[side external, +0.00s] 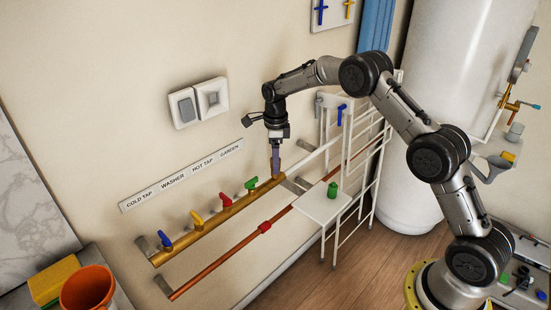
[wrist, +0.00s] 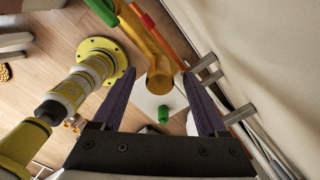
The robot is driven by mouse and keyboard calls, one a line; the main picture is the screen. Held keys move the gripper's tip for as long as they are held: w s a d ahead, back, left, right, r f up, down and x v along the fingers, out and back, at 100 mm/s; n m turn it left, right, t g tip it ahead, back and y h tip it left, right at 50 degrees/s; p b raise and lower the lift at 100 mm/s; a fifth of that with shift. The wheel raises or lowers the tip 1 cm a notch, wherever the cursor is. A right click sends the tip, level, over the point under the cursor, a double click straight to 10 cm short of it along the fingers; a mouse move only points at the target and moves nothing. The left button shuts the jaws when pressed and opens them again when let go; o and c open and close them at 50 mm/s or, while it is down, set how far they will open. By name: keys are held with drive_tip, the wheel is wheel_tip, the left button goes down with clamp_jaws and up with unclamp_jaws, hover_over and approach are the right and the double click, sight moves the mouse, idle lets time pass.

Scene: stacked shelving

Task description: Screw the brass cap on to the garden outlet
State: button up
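A brass manifold (side external: 210,228) runs along the wall, with blue, yellow, red and green valve handles. The green handle (side external: 251,183) is nearest the GARDEN end of the label strip. My gripper (side external: 275,166) points down over the manifold's right end. In the wrist view my gripper (wrist: 160,79) has its two dark purple fingers apart. A rounded brass end (wrist: 159,82) shows between them, with a visible gap on each side. I cannot tell whether this is the bare garden outlet or the brass cap on it. No separate brass cap can be made out.
A white shelf (side external: 312,208) on a wire rack carries a green cylinder (side external: 332,190), just right of my gripper. A red-brown pipe (side external: 220,265) runs below the manifold. An orange bucket (side external: 88,290) stands lower left. A white tank (side external: 440,90) stands behind my arm.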

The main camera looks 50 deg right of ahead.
wheel_tip(320, 180, up, 14)
idle(0.8)
drive_tip(key=shift+f, duration=0.25)
wheel_tip(320, 180, down, 14)
drive_tip(key=shift+r, duration=0.15)
idle(0.5)
